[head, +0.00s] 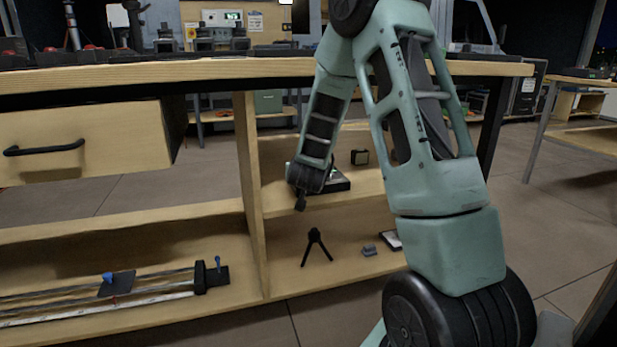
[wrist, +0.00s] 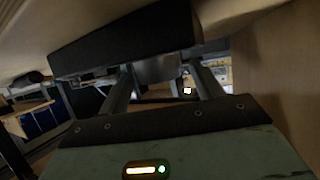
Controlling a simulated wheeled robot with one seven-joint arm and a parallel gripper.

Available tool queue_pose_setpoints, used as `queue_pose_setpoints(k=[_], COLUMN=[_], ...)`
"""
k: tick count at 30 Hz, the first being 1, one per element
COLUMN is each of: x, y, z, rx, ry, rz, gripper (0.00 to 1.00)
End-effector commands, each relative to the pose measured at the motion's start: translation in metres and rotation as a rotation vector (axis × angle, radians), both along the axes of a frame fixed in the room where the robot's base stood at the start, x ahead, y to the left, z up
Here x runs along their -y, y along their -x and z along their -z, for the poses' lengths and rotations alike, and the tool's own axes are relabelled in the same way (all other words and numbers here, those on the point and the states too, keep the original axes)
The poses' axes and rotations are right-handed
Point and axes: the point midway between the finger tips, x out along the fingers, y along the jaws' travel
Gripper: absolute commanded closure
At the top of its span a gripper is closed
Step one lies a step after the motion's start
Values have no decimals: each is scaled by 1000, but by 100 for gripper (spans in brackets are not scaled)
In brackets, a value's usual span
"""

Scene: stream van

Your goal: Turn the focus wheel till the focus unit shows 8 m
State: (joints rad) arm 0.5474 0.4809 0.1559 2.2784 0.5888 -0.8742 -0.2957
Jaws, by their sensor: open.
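The focus unit, a dark flat box (head: 339,185), lies on the upper shelf, partly behind my wrist in the head view; a small green patch shows on it, too small to read. In the wrist view a dark box (wrist: 115,47), which looks like the same unit, fills the upper middle at a tilt. A grey round part, apparently the focus wheel (wrist: 157,68), sticks out of its underside in this view. My gripper (wrist: 163,78) is open, with one finger on each side of the wheel. I cannot tell whether they touch it. In the head view my gripper (head: 300,201) is mostly hidden.
A wooden upright (head: 248,190) stands left of the shelf bay, and the bench top (head: 200,72) is above. A small dark cube (head: 359,157) sits farther back. The lower shelf holds a small tripod (head: 315,243), a blue clip (head: 369,250) and a slider rail (head: 150,288).

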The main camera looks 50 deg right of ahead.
Motion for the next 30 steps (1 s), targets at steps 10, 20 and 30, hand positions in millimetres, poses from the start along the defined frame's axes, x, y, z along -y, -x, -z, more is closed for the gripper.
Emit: queue_pose_setpoints(k=[10,20,30], x=[10,10,8], y=[-8,-8,-11], z=[5,5,-2], rx=[1,0,-2], ry=[-1,0,-3], rz=[0,0,125], gripper=[34,78,78])
